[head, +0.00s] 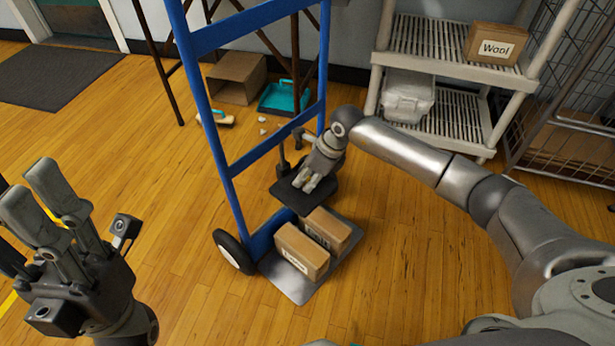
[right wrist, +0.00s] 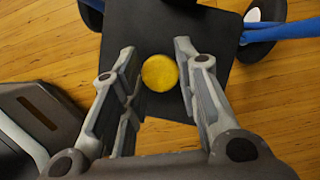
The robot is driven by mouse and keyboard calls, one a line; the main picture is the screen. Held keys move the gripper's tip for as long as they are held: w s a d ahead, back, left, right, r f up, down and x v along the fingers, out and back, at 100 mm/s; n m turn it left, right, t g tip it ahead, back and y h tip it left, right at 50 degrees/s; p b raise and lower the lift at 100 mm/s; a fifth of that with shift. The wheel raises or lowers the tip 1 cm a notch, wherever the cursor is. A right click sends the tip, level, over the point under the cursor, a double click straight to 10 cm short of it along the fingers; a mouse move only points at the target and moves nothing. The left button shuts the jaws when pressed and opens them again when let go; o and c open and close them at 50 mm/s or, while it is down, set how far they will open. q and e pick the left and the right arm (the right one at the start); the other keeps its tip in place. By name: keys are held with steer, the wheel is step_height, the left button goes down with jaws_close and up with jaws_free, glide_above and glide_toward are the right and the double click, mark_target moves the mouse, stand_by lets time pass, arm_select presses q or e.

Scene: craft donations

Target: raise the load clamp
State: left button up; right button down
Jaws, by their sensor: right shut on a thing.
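The load clamp is a black plate (head: 289,198) on the blue hand truck (head: 228,140), low down and just above two cardboard boxes. It also fills the top middle of the right wrist view (right wrist: 222,45). A round yellow knob (right wrist: 160,73) stands on the plate. My right gripper (head: 311,184) reaches down over the plate, its fingers on both sides of the knob and shut on it. Its fingers also show in the right wrist view (right wrist: 160,75). My left gripper (head: 85,215) is open and empty at the lower left.
Two cardboard boxes, the front one (head: 301,251) labelled, stand on the truck's metal toe plate (head: 292,284). A beige shelf (head: 450,66) with a "Wool" box (head: 496,44) stands at the back right.

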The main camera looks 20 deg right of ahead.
steer(key=shift+w+r, duration=0.1)
steer(key=shift+r, duration=0.15)
steer(key=c, duration=1.5)
jaws_free()
steer(key=o, duration=0.4)
steer(key=shift+r, duration=0.15)
steer(key=v, duration=1.1)
steer(key=shift+s+d+r, duration=0.2)
steer(key=shift+s+r, duration=0.05)
steer(key=shift+r, duration=0.05)
